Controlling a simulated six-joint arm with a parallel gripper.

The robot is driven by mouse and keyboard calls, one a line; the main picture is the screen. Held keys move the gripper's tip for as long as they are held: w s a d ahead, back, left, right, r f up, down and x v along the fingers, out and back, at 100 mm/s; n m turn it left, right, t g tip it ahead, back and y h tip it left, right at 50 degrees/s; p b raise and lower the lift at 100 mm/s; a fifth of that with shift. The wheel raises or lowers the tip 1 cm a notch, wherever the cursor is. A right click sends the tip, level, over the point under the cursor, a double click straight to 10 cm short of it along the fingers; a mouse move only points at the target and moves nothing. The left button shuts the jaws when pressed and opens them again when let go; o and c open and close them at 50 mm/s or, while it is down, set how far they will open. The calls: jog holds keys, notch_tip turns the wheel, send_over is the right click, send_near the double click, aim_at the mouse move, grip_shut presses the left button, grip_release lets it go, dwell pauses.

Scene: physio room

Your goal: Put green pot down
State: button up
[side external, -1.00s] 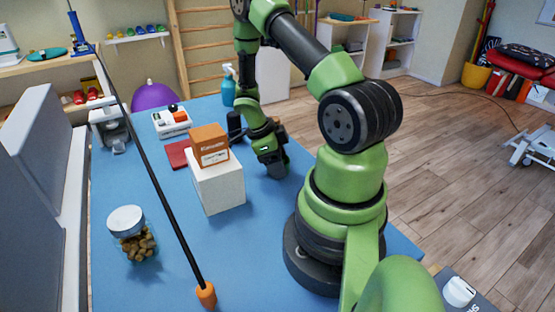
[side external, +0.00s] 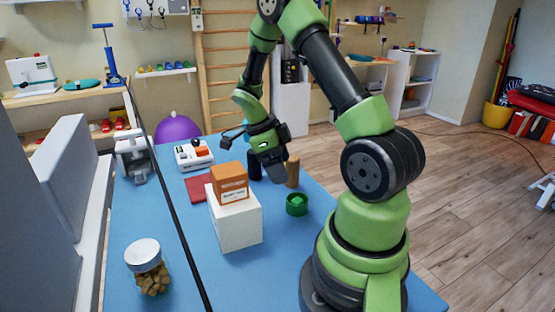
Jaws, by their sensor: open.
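The small round green pot (side external: 297,204) stands on the blue table top (side external: 190,245), to the right of the white box (side external: 235,222). A lighter green piece shows in its top. My gripper (side external: 273,174) is open, above and to the left of the pot in the picture, and apart from it. The gap between its fingers is hard to make out at this angle.
An orange box (side external: 230,182) sits on the white box. A dark bottle (side external: 254,166) and a wooden cylinder (side external: 292,171) stand close around my gripper. A lidded jar (side external: 147,268) stands front left. The table in front of the pot is clear.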

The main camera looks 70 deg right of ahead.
jog(key=w+a+r+n+t, duration=0.2)
jog(key=a+r+n+t, duration=0.4)
jog(key=a+r+n, duration=0.75)
jog(key=s+a+r+n+t+y, duration=0.3)
jog(key=s+a+r+n+t, duration=0.2)
jog(key=n, duration=1)
jog(key=s+a+r, duration=0.1)
jog(key=s+a, duration=0.1)
jog(key=a, duration=0.1)
jog(key=shift+a+r, duration=0.15)
jog(key=shift+r, duration=0.25)
